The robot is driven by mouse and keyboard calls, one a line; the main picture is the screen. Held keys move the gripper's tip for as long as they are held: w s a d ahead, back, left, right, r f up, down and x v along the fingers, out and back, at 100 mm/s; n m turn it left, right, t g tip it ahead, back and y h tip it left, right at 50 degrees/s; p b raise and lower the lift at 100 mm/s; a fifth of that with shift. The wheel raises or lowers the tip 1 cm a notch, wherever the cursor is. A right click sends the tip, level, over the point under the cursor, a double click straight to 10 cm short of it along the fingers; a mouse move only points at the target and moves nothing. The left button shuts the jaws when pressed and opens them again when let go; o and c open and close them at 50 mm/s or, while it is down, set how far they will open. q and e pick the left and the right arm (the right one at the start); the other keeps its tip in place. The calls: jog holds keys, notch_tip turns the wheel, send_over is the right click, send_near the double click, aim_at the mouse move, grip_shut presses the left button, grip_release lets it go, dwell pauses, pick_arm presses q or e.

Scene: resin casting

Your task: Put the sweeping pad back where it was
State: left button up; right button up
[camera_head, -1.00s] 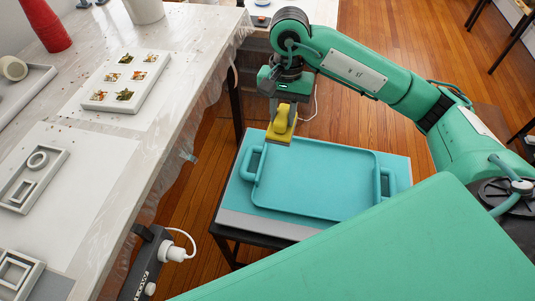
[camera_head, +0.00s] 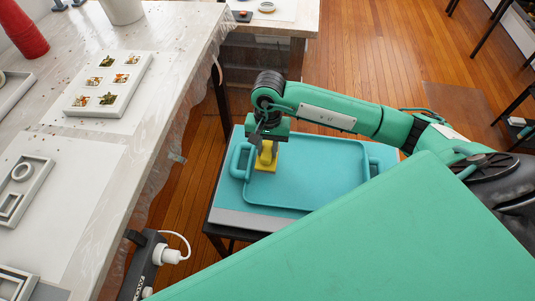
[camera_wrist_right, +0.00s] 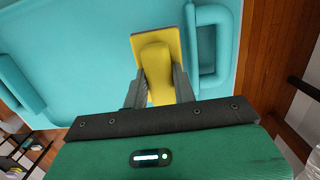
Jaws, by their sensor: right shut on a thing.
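The yellow sweeping pad (camera_head: 265,158) is at the left end of the teal tray (camera_head: 330,172), near the tray's left handle. My right gripper (camera_head: 268,140) is shut on the pad from above; the right wrist view shows both fingers (camera_wrist_right: 158,90) on either side of the pad's raised grip (camera_wrist_right: 156,62). The pad's flat plate is over the tray floor beside the handle; whether it touches the tray I cannot tell. My left gripper is not in view.
The tray lies on a small dark-legged side table (camera_head: 228,215). The long worktable (camera_head: 150,90) at left holds a white mould (camera_head: 108,84) with decorated squares, grey moulds (camera_head: 22,188) and a red cup stack (camera_head: 22,28). A power strip with a white plug (camera_head: 170,255) stands at its edge.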

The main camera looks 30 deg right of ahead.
aim_at(267, 156)
notch_tip(267, 156, down, 4)
jog(key=shift+s+r, duration=0.1)
jog(key=shift+r, duration=0.1)
jog(key=shift+f, duration=0.15)
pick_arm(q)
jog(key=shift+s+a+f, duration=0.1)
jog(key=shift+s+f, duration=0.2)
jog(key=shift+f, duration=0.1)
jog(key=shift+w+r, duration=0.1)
pick_arm(e)
jog(key=o, duration=1)
jog(key=shift+o, duration=0.2)
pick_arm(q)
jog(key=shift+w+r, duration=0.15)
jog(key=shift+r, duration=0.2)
